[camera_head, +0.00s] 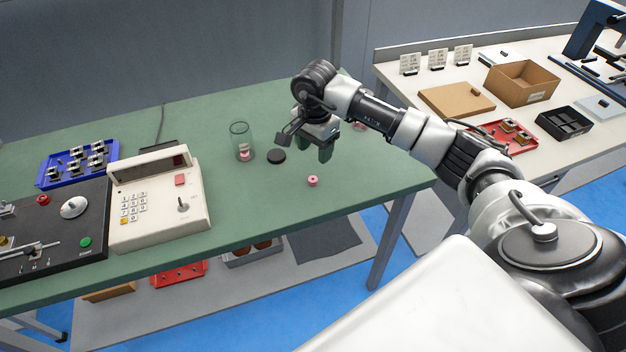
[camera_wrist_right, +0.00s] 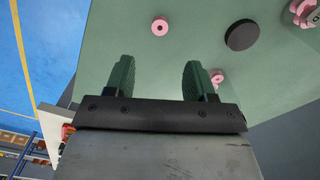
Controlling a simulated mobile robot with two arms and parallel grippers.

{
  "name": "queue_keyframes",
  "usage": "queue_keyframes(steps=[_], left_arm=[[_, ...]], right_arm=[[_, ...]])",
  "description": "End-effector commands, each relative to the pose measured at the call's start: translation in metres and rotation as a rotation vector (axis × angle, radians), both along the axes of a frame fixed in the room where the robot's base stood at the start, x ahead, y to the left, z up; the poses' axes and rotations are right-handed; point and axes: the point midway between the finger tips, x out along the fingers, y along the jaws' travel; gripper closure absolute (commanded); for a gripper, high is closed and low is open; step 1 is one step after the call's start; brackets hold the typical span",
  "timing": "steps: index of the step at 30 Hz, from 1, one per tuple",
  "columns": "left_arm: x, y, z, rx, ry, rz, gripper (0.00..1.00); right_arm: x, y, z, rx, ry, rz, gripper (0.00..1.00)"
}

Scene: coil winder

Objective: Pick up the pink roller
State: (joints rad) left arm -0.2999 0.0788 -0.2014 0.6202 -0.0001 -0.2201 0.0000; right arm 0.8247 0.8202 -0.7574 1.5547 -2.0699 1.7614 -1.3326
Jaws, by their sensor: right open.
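A small pink roller (camera_head: 312,181) with a hole in its top lies on the green table. It also shows in the right wrist view as a pink ring (camera_wrist_right: 159,25), ahead of the gap between my fingers. My right gripper (camera_head: 325,153) is open and empty above the table, a little beyond the roller in the head view. Its two green fingers (camera_wrist_right: 158,76) stand apart in the wrist view. Another pink piece (camera_wrist_right: 217,76) is partly hidden behind the right-hand finger. My left gripper is not in view.
A beige keypad machine (camera_head: 158,199) and blue tray (camera_head: 78,164) are farther left. The table around the roller is clear; its front edge is near.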

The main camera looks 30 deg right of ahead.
Motion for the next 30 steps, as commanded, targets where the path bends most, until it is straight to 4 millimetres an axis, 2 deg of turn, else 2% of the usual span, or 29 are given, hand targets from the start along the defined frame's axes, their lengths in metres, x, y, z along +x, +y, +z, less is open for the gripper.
queue_keyframes(steps=[3, 11, 19, 23, 29, 30], left_arm=[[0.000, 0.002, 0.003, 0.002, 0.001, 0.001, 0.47], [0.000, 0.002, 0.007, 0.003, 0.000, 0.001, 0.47], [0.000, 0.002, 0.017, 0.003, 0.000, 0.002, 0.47], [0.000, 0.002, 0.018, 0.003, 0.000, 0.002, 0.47], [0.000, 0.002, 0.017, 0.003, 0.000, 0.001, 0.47], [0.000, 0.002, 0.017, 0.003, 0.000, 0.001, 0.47]], right_arm=[[-0.001, 0.002, -0.020, 0.004, 0.003, -0.001, 0.45], [-0.002, 0.003, -0.043, 0.005, 0.002, 0.000, 0.45], [-0.004, 0.008, -0.081, 0.007, 0.002, -0.002, 0.45], [-0.003, 0.007, -0.089, 0.006, 0.000, -0.001, 0.45], [-0.003, 0.007, -0.090, 0.007, -0.001, 0.000, 0.45], [-0.003, 0.007, -0.090, 0.007, -0.001, 0.000, 0.50]])
